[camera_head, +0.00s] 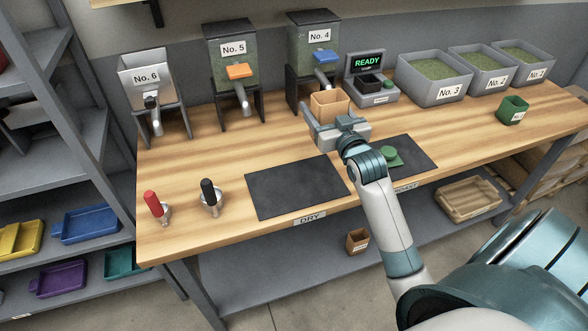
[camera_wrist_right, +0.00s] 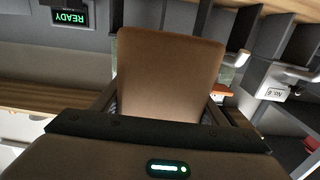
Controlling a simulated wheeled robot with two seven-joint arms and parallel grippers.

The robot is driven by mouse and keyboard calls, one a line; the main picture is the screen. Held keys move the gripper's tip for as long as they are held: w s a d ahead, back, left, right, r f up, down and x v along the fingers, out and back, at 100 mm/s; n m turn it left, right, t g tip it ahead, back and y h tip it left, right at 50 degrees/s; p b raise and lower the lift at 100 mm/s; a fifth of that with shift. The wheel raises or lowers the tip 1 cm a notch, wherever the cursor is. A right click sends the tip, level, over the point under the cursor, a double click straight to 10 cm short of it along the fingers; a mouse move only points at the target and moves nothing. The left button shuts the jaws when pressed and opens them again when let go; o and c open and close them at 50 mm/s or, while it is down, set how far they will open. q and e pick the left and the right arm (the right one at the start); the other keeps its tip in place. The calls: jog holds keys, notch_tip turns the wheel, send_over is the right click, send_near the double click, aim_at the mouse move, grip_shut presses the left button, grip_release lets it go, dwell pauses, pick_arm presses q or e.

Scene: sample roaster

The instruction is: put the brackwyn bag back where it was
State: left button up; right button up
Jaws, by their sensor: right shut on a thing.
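A tan, open-topped bag (camera_head: 330,104) is in my right gripper (camera_head: 325,127), over the back of the wooden table in front of the No. 4 dispenser. The gripper is shut on it. In the right wrist view the bag's plain brown side (camera_wrist_right: 170,70) fills the space between the fingers; no name shows on it. A smaller brown bag (camera_head: 357,242) stands on the shelf under the table, and a green bag (camera_head: 512,110) stands at the table's right. Their labels are too small to read, so I cannot tell which bag is brackwyn. My left gripper is out of view.
A scale reading READY (camera_head: 371,80) stands just right of the held bag. Dispensers line the back left, grey bins (camera_head: 437,95) the back right.

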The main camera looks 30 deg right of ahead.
jog(key=s+a+f+p, duration=0.1)
jog(key=a+f+p, duration=0.1)
jog(key=a+f, duration=0.4)
jog(key=a, duration=0.5)
jog(key=shift+s+f+p, duration=0.25)
jog(key=shift+s+p, duration=0.1)
jog(key=shift+p, duration=0.05)
jog(key=shift+f+p, duration=0.45)
jog(key=shift+f, duration=1.55)
jog(key=shift+f, duration=0.1)
jog(key=o, duration=1.1)
